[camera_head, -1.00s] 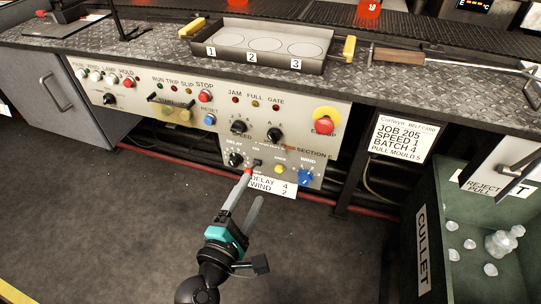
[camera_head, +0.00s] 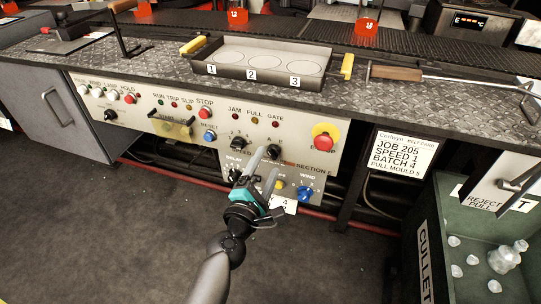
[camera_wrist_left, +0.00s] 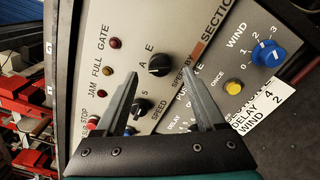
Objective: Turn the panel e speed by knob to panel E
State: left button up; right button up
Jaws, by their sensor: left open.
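The black speed-by knob (camera_head: 273,152) sits on the cream control panel (camera_head: 225,125), right of the black speed knob (camera_head: 238,144). In the left wrist view the speed-by knob (camera_wrist_left: 160,65) shows large, with the letters A and E beside it. Which letter its pointer faces I cannot tell. My left gripper (camera_head: 267,153) is open and empty, its fingers reaching up toward the panel. In the left wrist view its fingertips (camera_wrist_left: 158,75) frame the knob from both sides; contact is not visible. My right gripper is not in view.
Below are a blue wind knob (camera_head: 305,193) and a yellow once button (camera_head: 279,184). A red emergency button (camera_head: 323,142) is to the right. A mould tray (camera_head: 265,64) stands on the bench above. A green cullet bin (camera_head: 455,235) stands at right.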

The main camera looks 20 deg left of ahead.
aim_at(271, 156)
pick_arm(q)
jog(key=shift+w, duration=1.85)
grip_shut()
